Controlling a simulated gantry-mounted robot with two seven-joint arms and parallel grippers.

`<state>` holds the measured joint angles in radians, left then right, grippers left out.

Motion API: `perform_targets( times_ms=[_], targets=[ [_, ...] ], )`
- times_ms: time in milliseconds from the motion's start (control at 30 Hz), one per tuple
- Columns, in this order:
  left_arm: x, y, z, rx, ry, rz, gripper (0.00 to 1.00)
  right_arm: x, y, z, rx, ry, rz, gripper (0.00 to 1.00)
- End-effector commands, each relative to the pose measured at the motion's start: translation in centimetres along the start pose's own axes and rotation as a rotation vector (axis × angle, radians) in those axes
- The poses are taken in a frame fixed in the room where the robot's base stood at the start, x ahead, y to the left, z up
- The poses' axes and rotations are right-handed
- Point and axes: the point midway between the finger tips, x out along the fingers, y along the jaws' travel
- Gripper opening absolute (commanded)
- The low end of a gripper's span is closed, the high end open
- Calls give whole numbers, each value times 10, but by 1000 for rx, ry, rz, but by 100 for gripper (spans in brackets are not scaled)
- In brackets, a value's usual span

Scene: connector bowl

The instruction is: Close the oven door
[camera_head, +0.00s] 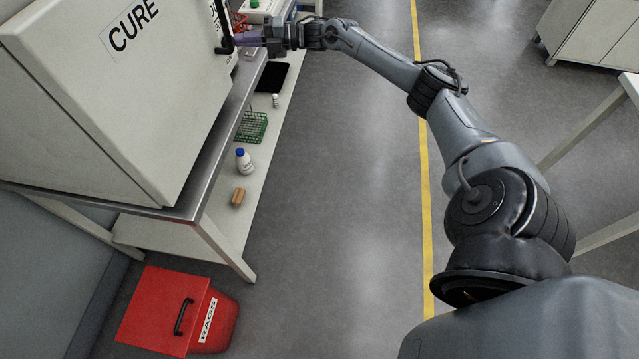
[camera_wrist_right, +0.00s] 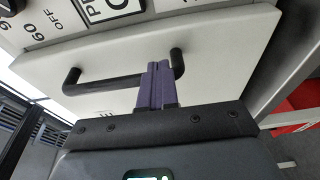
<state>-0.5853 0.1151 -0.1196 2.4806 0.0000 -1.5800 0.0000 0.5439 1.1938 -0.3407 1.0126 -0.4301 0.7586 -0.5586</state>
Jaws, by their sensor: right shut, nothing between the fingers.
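The oven (camera_head: 120,90) is a large off-white box marked CURE at the upper left of the head view, on a metal-topped bench. In the wrist view its pale door (camera_wrist_right: 225,50) fills the middle and carries a black bar handle (camera_wrist_right: 105,85). My right gripper (camera_head: 236,40) is at the oven's front, by the handle (camera_head: 219,15). In the wrist view its purple fingers (camera_wrist_right: 160,66) are together and empty, in front of the handle's right part. Contact cannot be told. The door looks near its frame; any small gap is unclear. My left gripper is out of view.
A lower shelf holds a green rack (camera_head: 252,126), a white bottle with a blue cap (camera_head: 243,159) and a brown block (camera_head: 238,198). A red RAGS bin (camera_head: 150,312) stands on the floor at the bench's near end. The floor right of the bench is clear.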

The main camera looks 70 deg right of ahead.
Motion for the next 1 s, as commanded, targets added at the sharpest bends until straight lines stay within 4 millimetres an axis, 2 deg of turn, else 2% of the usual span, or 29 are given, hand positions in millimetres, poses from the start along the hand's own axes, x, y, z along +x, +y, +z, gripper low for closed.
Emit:
perform_targets(
  times_ms=[300, 1000],
  targets=[
    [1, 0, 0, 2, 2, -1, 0, -5, 0, 6, -1, -16, 1, 0],
    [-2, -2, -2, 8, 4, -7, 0, -7, 0, 3, -1, -6, -1, 0]
  ],
)
